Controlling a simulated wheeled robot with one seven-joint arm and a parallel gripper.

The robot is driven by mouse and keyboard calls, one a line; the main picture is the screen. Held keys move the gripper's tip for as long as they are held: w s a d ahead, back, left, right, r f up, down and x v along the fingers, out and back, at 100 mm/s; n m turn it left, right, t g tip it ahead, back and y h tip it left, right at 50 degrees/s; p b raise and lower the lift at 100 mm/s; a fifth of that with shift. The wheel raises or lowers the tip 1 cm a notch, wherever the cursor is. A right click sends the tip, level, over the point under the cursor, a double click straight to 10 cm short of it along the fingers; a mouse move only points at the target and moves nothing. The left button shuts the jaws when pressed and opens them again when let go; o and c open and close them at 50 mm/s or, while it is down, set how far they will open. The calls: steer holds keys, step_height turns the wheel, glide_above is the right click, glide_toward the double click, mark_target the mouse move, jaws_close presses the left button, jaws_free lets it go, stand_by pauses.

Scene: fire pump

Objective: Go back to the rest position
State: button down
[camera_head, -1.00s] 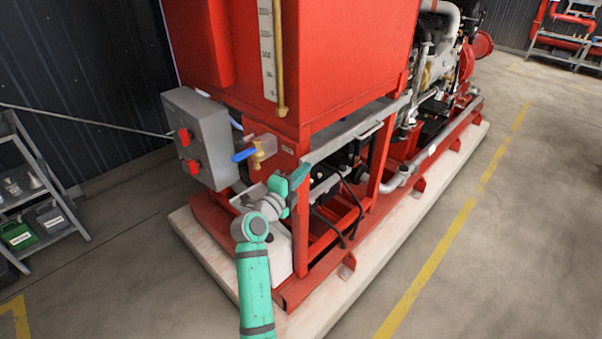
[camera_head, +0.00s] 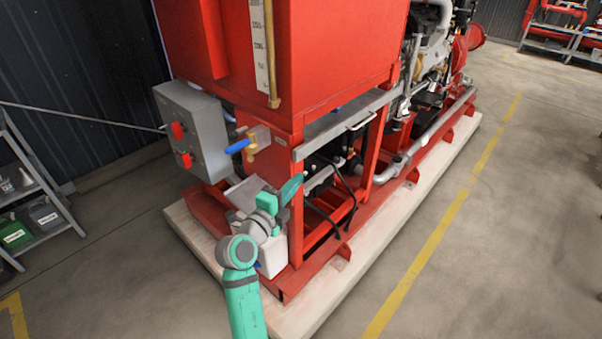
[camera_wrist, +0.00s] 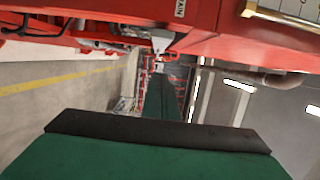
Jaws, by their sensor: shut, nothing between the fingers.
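My gripper (camera_head: 291,188) is at the end of my green and grey arm, in front of the red pump frame (camera_head: 297,220) and below the blue-handled brass valve (camera_head: 245,147). Its fingers are shut and hold nothing. In the wrist view its green body and dark finger edge (camera_wrist: 158,133) fill the bottom of the picture. The arm is bent, with its elbow low in the head view. The arm hides part of the white container (camera_head: 272,256) behind it.
A grey control box (camera_head: 195,130) with red switches is left of the valve. The large red tank (camera_head: 330,50) stands above. A shelf (camera_head: 35,215) is at the left. Bare floor (camera_head: 480,250) is open at the right.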

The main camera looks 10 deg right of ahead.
steer(key=s+a+f+n+t+y, duration=0.1)
steer(key=s+a+f+n+y, duration=0.35)
steer(key=s+f+n, duration=0.55)
steer(key=s+a+f+n+t+y, duration=0.1)
steer(key=s+a+f+n+y, duration=0.5)
steer(key=s+f, duration=0.55)
steer(key=s+a+f+n+y, duration=0.1)
steer(key=s+n, duration=0.3)
steer(key=s, duration=0.4)
steer(key=s+a+f+n+y, duration=0.15)
steer(key=s+n, duration=0.25)
steer(key=s, duration=0.4)
steer(key=s+a+r+n, duration=0.1)
steer(key=s+r, duration=0.4)
steer(key=s, duration=0.7)
steer(key=shift+s+r+n+h, duration=0.2)
steer(key=shift+r+n+h, duration=0.2)
steer(key=shift+n, duration=0.4)
